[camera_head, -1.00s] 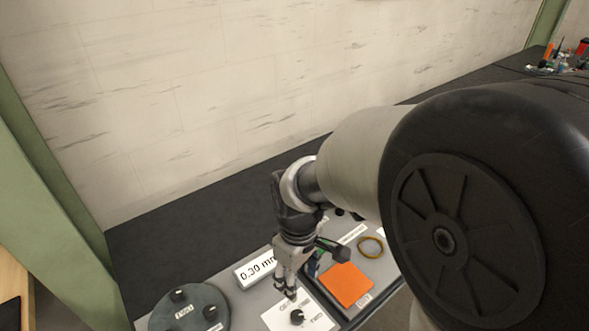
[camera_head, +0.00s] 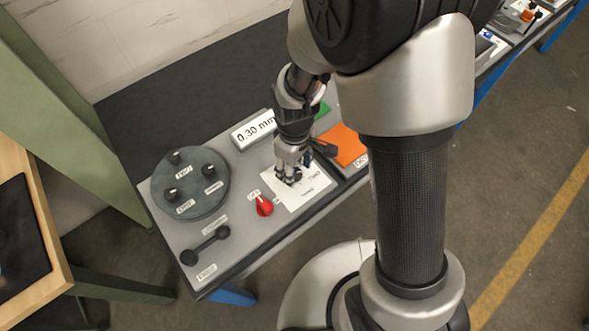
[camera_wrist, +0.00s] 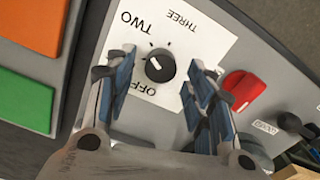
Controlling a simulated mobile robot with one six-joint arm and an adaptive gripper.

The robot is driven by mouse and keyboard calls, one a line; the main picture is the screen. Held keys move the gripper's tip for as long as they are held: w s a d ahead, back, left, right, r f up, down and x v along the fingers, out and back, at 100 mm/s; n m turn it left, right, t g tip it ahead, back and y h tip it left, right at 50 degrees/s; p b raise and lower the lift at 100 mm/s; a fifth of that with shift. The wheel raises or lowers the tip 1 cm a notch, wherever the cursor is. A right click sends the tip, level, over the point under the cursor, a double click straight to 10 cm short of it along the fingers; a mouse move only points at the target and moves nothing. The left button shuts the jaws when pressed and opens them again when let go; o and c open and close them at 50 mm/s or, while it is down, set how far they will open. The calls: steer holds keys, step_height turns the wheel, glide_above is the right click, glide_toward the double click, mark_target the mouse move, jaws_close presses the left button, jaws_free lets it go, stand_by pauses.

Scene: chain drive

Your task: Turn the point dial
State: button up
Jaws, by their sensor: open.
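The point dial (camera_wrist: 160,66) is a round black knob with a white pointer mark, on a white card (camera_wrist: 205,45). In the wrist view its mark points left and slightly up. The labels TWO, THREE and OFF are readable; another label is partly covered by a finger. My gripper (camera_wrist: 161,80) is open, with one blue-padded finger on each side of the dial in that view. I cannot tell whether the fingers touch it. In the head view my gripper (camera_head: 289,177) is over the card, and its fingers largely hide the dial.
A red knob (camera_head: 264,205) stands close beside the card; it also shows in the wrist view (camera_wrist: 243,88). A grey round plate with pegs (camera_head: 190,205) and a black dumbbell-shaped part (camera_head: 206,245) lie left. An orange pad (camera_head: 348,143) and the 0.30 mm sign (camera_head: 253,131) are near.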

steer(key=shift+f, duration=0.65)
steer(key=shift+c, duration=0.5)
steer(key=c, duration=1)
